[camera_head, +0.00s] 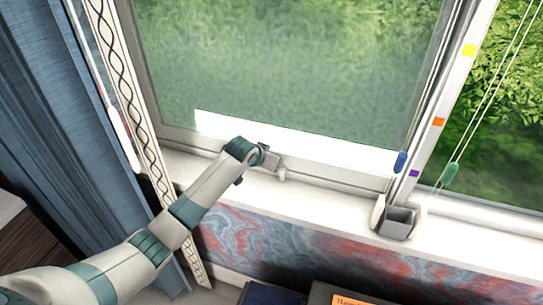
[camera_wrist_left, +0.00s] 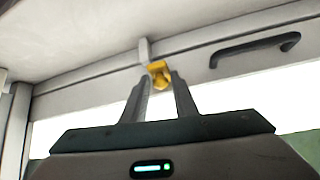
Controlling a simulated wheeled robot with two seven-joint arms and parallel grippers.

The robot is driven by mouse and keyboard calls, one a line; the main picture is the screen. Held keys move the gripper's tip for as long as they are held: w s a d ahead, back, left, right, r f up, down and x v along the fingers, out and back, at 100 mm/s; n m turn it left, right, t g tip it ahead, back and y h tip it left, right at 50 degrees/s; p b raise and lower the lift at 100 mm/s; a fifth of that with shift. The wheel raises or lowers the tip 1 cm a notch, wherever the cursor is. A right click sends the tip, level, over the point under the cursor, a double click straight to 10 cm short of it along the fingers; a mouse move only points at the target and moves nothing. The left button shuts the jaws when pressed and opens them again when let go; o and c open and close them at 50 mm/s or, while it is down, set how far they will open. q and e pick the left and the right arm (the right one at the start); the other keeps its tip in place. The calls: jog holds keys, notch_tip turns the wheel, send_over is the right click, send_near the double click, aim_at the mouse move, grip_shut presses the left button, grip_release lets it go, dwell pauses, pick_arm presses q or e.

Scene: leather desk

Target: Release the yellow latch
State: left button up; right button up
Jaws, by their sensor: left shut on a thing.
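The yellow latch (camera_wrist_left: 158,70) shows in the left wrist view on the pale window frame, between the tips of my left gripper (camera_wrist_left: 160,82). The gripper is shut on it. In the head view my left arm reaches from the lower left to the bottom rail of the window (camera_head: 300,172), where my left gripper (camera_head: 268,159) is. The latch cannot be made out in that view. My right gripper is not in view.
A dark handle (camera_wrist_left: 255,47) is on the frame right of the latch. A grey open box (camera_head: 397,222) stands on the sill. A blue curtain (camera_head: 50,100) hangs at left.

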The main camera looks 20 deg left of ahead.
pick_arm(q)
jog(key=shift+w+r+g, duration=0.4)
jog(key=shift+r+g, duration=0.1)
jog(key=shift+g, duration=0.3)
jog(key=o, duration=0.8)
jog(key=shift+s, duration=0.1)
jog(key=shift+b+v, duration=2.7)
jog(key=shift+v, duration=5.9)
jog(key=shift+a, duration=0.1)
